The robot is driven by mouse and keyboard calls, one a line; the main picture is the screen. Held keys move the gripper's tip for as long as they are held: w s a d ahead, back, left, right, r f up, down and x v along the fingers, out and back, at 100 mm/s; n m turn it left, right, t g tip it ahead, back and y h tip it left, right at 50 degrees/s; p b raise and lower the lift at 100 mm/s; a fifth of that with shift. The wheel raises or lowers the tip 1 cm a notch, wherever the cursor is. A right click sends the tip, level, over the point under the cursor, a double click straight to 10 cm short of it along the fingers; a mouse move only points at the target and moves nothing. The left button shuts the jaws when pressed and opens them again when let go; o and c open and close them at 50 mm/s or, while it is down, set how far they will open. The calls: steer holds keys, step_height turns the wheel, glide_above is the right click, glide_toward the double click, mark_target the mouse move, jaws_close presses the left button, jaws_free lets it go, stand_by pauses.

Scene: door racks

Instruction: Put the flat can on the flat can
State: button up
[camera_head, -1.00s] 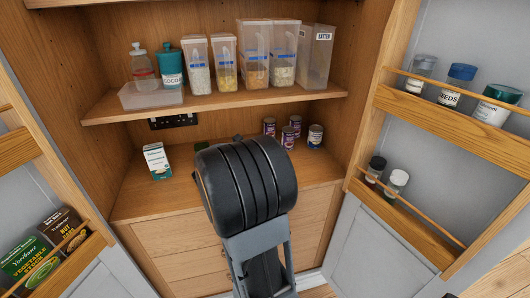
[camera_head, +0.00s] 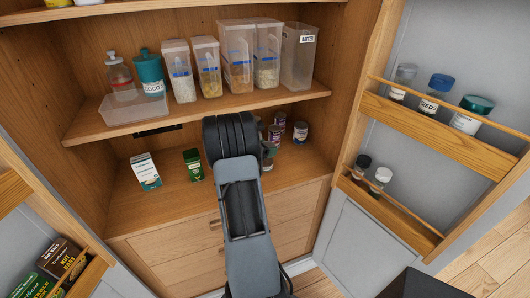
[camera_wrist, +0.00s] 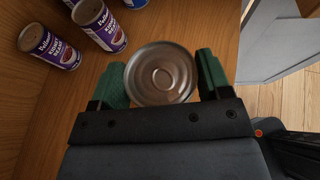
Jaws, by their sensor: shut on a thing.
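My gripper (camera_wrist: 160,80) is shut on a can (camera_wrist: 160,72) with a round, ringed metal lid, held between its two green fingertips in the wrist view. The can's side is hidden, and whether it touches the counter cannot be told. Purple-labelled cans stand ahead and to the left in the wrist view, one at the far left (camera_wrist: 55,50) and one nearer (camera_wrist: 97,25). A blue can (camera_wrist: 136,2) is cut off at the top edge. In the head view, a purple can (camera_head: 275,134) and a blue-labelled can (camera_head: 300,132) stand right of my arm. Which is the other flat can is unclear.
A white box (camera_head: 145,171) and a green box (camera_head: 193,165) stand on the counter (camera_head: 165,205) left of my arm. The shelf (camera_head: 200,110) with tall containers hangs above. The right door rack (camera_head: 440,128) holds jars. The counter's right front is clear.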

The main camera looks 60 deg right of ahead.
mark_target(265, 161)
steer(key=f, duration=0.1)
steer(key=w+d+f+p, duration=0.1)
steer(key=w+d+f, duration=0.1)
steer(key=shift+d+f, duration=0.25)
steer(key=shift+f, duration=0.15)
step_height(265, 161, down, 3)
steer(key=shift+w+d+r+p, duration=0.1)
steer(key=shift+r+p, duration=0.05)
steer(key=shift+p, duration=0.9)
steer(key=shift+f, duration=0.3)
steer(key=shift+f+b, duration=0.2)
steer(key=shift+b, duration=0.2)
steer(key=o, duration=0.9)
steer(key=shift+r, duration=0.1)
steer(key=shift+o, duration=0.2)
steer(key=shift+r+p, duration=0.3)
steer(key=shift+p, duration=0.3)
steer(key=b+v, duration=0.5)
steer(key=v, duration=0.7)
